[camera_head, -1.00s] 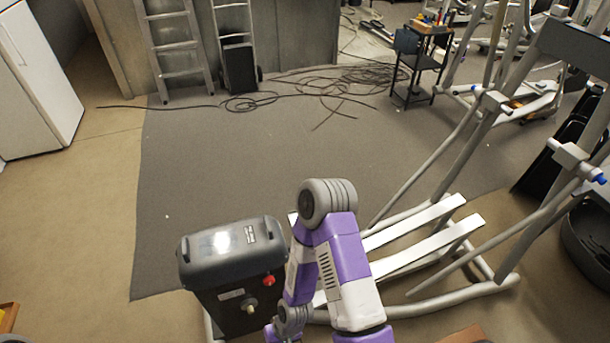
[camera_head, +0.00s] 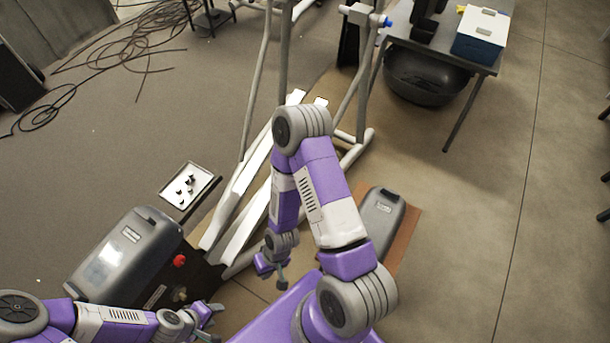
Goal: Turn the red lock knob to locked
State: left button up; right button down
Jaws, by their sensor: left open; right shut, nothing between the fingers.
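The red lock knob (camera_head: 179,261) is on the dark front face of the elliptical's grey-topped housing (camera_head: 128,252), at the lower left. A brass-coloured knob (camera_head: 180,294) sits just below it on the same face. The turn angle of the red knob is too small to read. My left gripper (camera_head: 215,314) is open and empty, below and right of both knobs and apart from the red one. My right gripper (camera_head: 274,274) is shut and empty, hanging well to the right of the red knob.
A tray with small dark parts (camera_head: 187,188) lies behind the housing. The elliptical's white rails (camera_head: 245,205) run behind my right arm. A second grey cover (camera_head: 381,222) lies on a brown mat to the right. A table (camera_head: 425,42) stands at the back right. Floor at right is clear.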

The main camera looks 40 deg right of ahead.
aim_at(179, 261)
jog(key=u, duration=0.35)
jog(key=k, duration=1)
jog(key=u, duration=1.35)
jog(key=i, duration=1.4)
jog(key=z, duration=1.25)
